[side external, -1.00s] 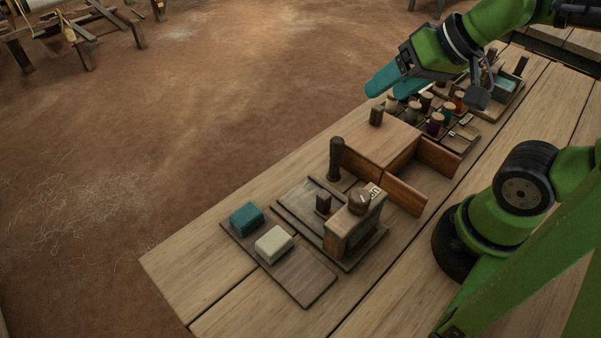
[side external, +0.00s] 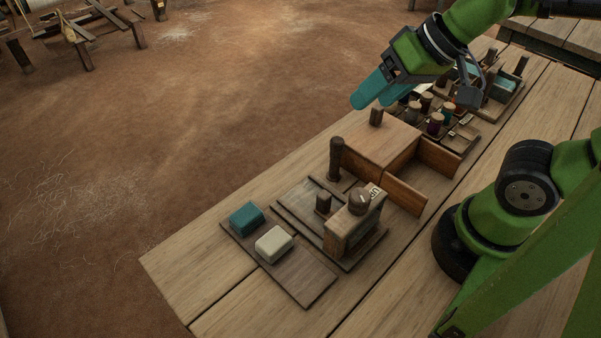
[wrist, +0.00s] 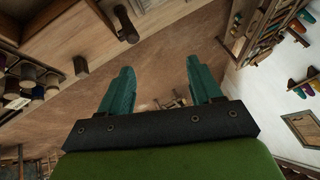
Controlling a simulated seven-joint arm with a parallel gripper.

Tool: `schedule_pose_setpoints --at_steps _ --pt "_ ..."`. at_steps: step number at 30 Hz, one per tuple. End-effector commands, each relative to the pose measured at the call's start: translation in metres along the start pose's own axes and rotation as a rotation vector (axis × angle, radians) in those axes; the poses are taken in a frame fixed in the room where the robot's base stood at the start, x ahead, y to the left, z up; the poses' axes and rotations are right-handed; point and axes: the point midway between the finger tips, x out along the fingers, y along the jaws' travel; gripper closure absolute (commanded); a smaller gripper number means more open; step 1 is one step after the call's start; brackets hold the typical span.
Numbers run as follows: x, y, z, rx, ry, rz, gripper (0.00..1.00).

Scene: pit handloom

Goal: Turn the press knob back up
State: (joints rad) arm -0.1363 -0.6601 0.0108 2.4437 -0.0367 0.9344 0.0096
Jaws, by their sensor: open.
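The press knob (side external: 359,201) is a dark round knob on top of the wooden press block (side external: 352,228), beside a white label (side external: 374,192) marked "UP". The press stands on a dark wooden base near the front of the table. My gripper (side external: 366,98) has teal fingers and is up and behind the press, above the far-left edge of the table, well apart from the knob. In the wrist view the two fingers of my gripper (wrist: 160,88) are spread with nothing between them. I cannot make out the knob in the wrist view.
A teal block (side external: 246,216) and a cream block (side external: 273,244) lie on a dark board (side external: 305,283). Several spools (side external: 436,122) are farther back.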

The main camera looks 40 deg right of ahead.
Motion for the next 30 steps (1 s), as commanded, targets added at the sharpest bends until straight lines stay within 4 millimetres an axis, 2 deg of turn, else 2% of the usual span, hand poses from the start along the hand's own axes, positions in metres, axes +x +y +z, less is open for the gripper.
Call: schedule_pose_setpoints --at_steps 1,3,6,9,14,17,23,30 --pt "0.003 -0.022 0.004 -0.05 -0.083 0.003 0.36" --pt "0.002 -0.048 0.015 -0.066 -0.209 0.047 0.36" --pt "-0.007 -0.073 0.026 -0.018 -0.332 0.155 0.36" --pt "-0.018 -0.085 0.033 0.073 -0.391 0.269 0.36" --pt "-0.036 -0.085 0.033 0.243 -0.406 0.383 0.36" --pt "-0.038 -0.081 0.039 0.298 -0.417 0.415 0.36" --pt "-0.017 -0.072 0.051 0.301 -0.42 0.417 0.36" --pt "0.027 -0.055 0.074 0.3 -0.421 0.417 0.36"
